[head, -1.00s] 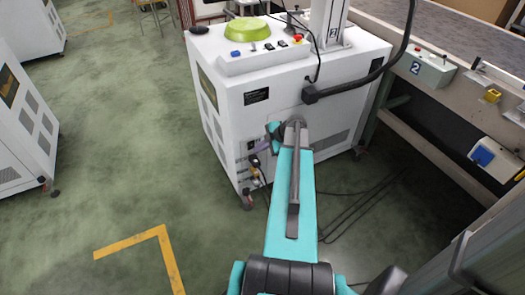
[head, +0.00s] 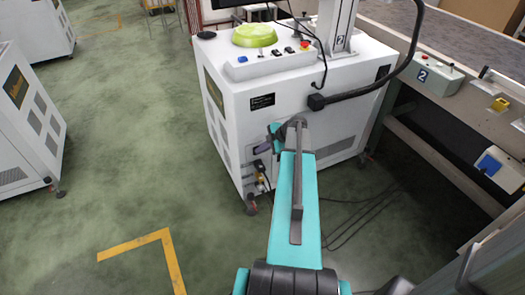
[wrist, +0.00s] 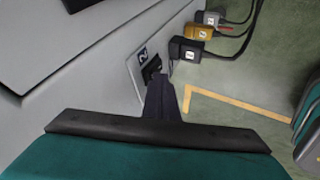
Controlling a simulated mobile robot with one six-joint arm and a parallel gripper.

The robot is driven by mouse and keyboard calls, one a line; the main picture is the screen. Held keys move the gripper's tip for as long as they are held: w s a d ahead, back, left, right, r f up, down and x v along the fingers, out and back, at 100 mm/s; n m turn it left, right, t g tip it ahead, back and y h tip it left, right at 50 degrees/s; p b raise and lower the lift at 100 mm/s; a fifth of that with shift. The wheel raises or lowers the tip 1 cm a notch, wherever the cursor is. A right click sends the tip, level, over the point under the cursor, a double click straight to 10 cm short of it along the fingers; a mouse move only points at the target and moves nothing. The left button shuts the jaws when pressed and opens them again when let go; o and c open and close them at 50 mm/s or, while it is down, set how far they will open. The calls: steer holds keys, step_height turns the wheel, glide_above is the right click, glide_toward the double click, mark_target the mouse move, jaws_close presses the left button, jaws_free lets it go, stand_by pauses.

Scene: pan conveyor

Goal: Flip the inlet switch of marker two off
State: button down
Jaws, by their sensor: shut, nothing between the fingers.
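Marker two is the white cabinet (head: 290,115) ahead of me in the head view. In the wrist view its low side carries a light plate with a "2" label (wrist: 143,54) and a black inlet switch (wrist: 151,68). My gripper (wrist: 161,82) is shut and empty, its fingertips at the switch's lower edge. I cannot tell whether they touch it. The fingers hide part of the plate, and the switch's position is not clear. In the head view my arm covers most of the gripper.
Beside the plate are a black plug (wrist: 187,50), a yellow plug (wrist: 199,32) and a grey plug (wrist: 213,18) with cables. A green bowl (head: 254,36) sits on the cabinet top. The conveyor with a "2" box (head: 433,77) stands at right.

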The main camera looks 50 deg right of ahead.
steer(key=shift+s+d, duration=0.15)
steer(key=shift+r, duration=0.15)
steer(key=shift+r, duration=0.65)
stand_by(0.4)
steer(key=a+v, duration=0.1)
steer(key=v, duration=1.1)
steer(key=shift+s, duration=0.4)
steer(key=shift+w+a+f, duration=0.1)
steer(key=shift+a, duration=0.05)
